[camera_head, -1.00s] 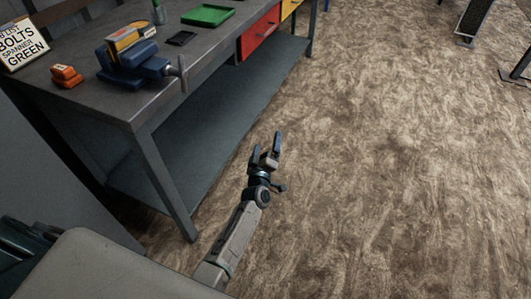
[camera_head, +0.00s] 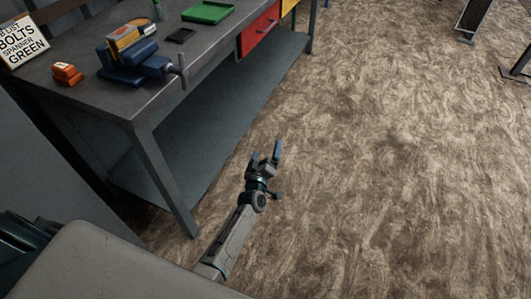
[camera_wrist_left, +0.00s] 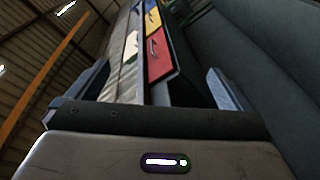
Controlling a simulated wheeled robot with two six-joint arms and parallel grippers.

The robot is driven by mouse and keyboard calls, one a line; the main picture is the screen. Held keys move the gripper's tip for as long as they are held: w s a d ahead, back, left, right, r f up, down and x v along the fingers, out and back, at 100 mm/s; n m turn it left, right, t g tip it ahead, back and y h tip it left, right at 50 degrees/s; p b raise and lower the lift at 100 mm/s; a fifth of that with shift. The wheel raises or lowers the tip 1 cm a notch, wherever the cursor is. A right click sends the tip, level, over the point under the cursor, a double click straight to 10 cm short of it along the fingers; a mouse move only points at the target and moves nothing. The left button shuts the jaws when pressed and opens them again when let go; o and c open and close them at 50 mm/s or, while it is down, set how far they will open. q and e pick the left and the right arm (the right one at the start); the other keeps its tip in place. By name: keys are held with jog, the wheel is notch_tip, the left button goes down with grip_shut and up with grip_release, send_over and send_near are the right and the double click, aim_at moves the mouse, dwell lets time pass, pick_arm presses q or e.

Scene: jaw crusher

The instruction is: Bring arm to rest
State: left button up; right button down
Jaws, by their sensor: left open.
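My left gripper (camera_head: 265,160) is in the lower middle of the head view, held over the brown floor to the right of the workbench. Its two fingers stand apart and nothing is between them. In the left wrist view the same gripper (camera_wrist_left: 155,92) shows its fingers at the left and right, wide apart, with the bench's drawers beyond. It touches nothing that I can see. My right gripper is not in either view.
The workbench (camera_head: 140,95) fills the upper left. On it are a blue vise (camera_head: 130,70), an orange object (camera_head: 67,74), a green tray (camera_head: 207,12) and a sign (camera_head: 22,42). A red drawer (camera_head: 260,30) fronts it.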

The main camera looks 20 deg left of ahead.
pick_arm(q)
jog(key=s+a+f+m+g+h+p, duration=0.25)
jog(key=s+f+m+g+p, duration=0.55)
jog(key=s+f, duration=1.3)
jog(key=s+a+f+m+g+p, duration=0.1)
jog(key=s+f+g, duration=0.1)
jog(key=s, duration=0.7)
jog(key=s+a+f+m+g+p, duration=0.1)
jog(key=s+g, duration=0.3)
jog(key=s, duration=0.6)
jog(key=s+a+f+m+g+p, duration=0.1)
jog(key=s+a+f+g, duration=0.1)
jog(key=s, duration=0.8)
jog(key=shift+a+f+g+y+p, duration=0.4)
jog(key=shift+a+f, duration=0.25)
jog(key=shift+f, duration=0.1)
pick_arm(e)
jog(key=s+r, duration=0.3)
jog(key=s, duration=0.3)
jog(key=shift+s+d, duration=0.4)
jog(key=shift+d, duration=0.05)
pick_arm(q)
jog(key=shift+s, duration=0.1)
